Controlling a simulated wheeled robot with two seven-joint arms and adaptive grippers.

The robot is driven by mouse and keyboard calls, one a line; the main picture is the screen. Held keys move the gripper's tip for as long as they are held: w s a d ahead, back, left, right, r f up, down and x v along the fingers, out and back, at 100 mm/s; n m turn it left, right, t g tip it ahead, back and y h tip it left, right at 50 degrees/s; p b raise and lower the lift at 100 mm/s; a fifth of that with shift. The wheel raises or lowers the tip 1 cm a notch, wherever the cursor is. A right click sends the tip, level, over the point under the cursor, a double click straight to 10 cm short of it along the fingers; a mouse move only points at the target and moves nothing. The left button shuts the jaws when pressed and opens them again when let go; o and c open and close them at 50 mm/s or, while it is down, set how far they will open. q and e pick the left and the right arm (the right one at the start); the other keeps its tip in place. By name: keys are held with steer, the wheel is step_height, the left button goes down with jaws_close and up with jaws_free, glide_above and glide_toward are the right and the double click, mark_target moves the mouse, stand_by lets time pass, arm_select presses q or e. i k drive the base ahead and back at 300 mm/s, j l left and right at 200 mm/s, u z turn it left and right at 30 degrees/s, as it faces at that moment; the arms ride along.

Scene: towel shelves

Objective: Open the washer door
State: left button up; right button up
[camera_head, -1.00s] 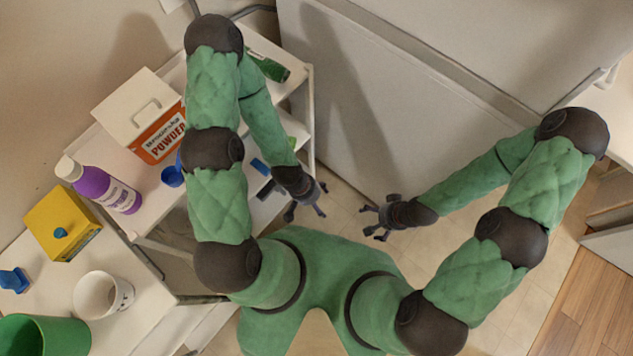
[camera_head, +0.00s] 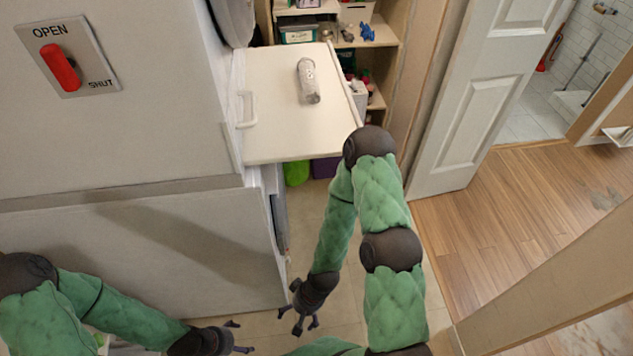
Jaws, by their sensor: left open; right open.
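A large white-grey cabinet or appliance (camera_head: 130,140) fills the left of the head view. A plate (camera_head: 90,35) on it reads OPEN and SHUT, with a red lever (camera_head: 60,68) near OPEN. I cannot tell for sure which surface is the washer door. A white handle (camera_head: 248,108) stands at the left edge of a flat white top (camera_head: 280,135) beyond it. My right gripper (camera_head: 300,322) is open and empty, low over the floor. My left gripper (camera_head: 240,340) is open and empty at the bottom edge, left of it. Both are apart from the handle and lever.
A clear jar or glass (camera_head: 308,85) lies on the white top. Shelves (camera_head: 385,28) with small items stand behind. A white panelled door (camera_head: 480,90) stands open at the right.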

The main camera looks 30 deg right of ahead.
mark_target(279, 207)
steer(key=l+z, duration=0.1)
steer(key=l, duration=0.95)
steer(key=i+l+u, duration=0.4)
steer(key=l, duration=0.15)
steer(key=l+u, duration=0.2)
